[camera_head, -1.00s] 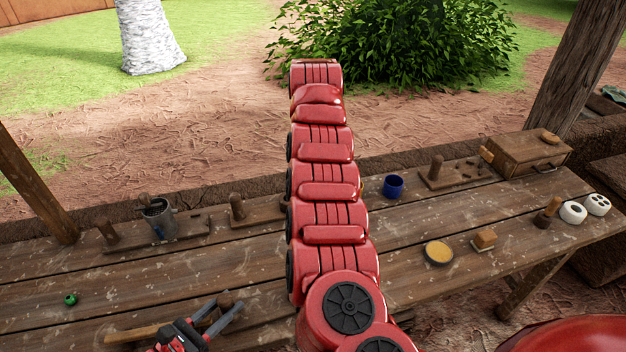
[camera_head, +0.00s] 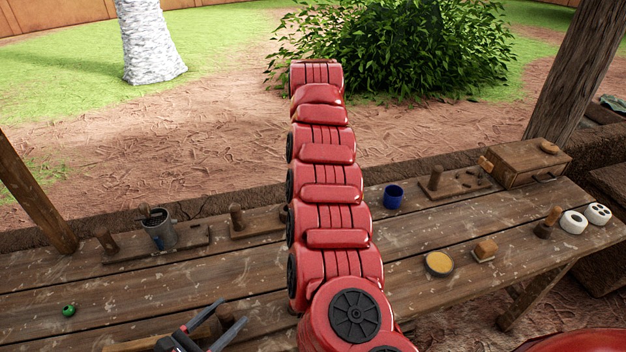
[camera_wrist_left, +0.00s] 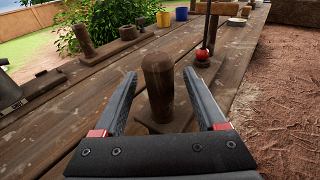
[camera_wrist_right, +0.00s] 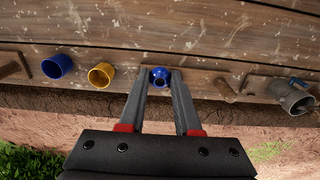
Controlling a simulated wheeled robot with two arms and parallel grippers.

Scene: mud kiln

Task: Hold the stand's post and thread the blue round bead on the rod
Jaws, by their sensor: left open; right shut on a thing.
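The stand's upright wooden post (camera_wrist_left: 158,85) rises from a flat wooden base (camera_wrist_left: 158,127) on the bench. My left gripper (camera_wrist_left: 158,75) is open, with one finger on each side of the post and gaps left between; in the head view my left gripper (camera_head: 234,311) is at the bottom. The blue round bead (camera_wrist_right: 160,76) is between the fingertips of my right gripper (camera_wrist_right: 158,73), which is shut on it. In the head view the red arm hides the bead and right gripper. I cannot make out the rod clearly.
A green bead (camera_head: 69,311) lies at the bench's left. A metal cup (camera_head: 159,229) and wooden peg boards line the back edge. A blue cup (camera_head: 393,196), yellow-topped dish (camera_head: 439,263), white pieces (camera_head: 573,221) and wooden box (camera_head: 525,163) stand right. A red ball (camera_wrist_left: 202,55) shows beyond the post.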

